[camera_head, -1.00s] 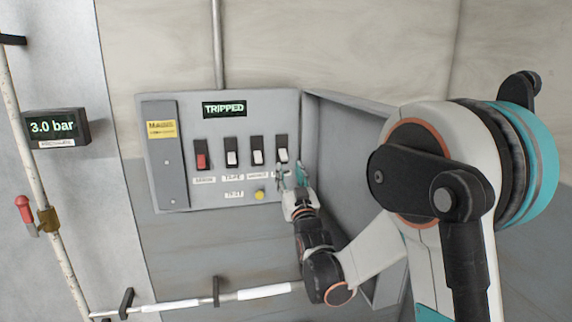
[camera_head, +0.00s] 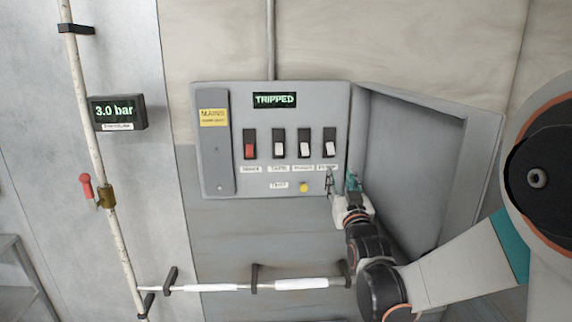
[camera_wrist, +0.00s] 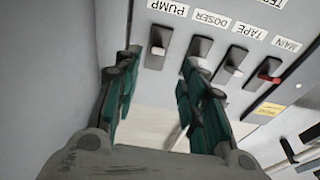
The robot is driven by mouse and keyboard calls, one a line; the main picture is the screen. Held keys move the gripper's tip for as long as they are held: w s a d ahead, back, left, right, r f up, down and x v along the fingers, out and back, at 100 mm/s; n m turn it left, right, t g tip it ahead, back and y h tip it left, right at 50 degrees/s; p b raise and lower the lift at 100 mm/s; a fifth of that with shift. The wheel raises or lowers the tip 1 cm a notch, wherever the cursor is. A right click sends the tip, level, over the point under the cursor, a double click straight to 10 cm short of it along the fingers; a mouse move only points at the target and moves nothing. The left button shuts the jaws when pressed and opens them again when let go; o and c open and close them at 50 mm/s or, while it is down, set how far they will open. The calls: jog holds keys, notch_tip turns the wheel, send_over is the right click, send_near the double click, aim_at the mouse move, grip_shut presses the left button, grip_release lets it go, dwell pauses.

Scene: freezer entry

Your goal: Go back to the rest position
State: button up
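My gripper (camera_head: 341,182) is in front of the lower right corner of the grey control panel (camera_head: 214,190), just below the pump switch (camera_head: 330,146). In the wrist view my gripper (camera_wrist: 158,62) has its two teal fingers apart, with nothing between them. The wrist view is upside down and shows the pump switch (camera_wrist: 158,48) beyond the fingertips, apart from them as far as I can tell. The doser switch (camera_head: 304,148), tape switch (camera_head: 278,148) and red main switch (camera_head: 250,150) stand in a row. The panel display (camera_head: 274,100) reads TRIPPED.
The open panel door (camera_head: 415,150) stands close to the right of my gripper. A horizontal pipe (camera_head: 215,287) runs below the panel. A vertical pipe (camera_head: 115,240) with a red-handled valve (camera_head: 87,187) and a 3.0 bar gauge (camera_head: 117,112) is at left. A yellow button (camera_head: 304,187) is beside my gripper.

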jog(key=s+f+g+b, duration=0.1)
jog(key=s+f+g, duration=0.3)
jog(key=s, duration=0.8)
jog(key=s+f+g+b, duration=0.1)
jog(key=s+f+g, duration=0.4)
jog(key=s, duration=0.6)
jog(key=s+f+g+b, duration=0.1)
jog(key=s+f+g, duration=0.3)
jog(key=s, duration=0.8)
notch_tip(320, 180, down, 2)
jog(key=shift+s+f+b, duration=0.25)
jog(key=shift+s+b, duration=0.05)
jog(key=shift+s, duration=0.05)
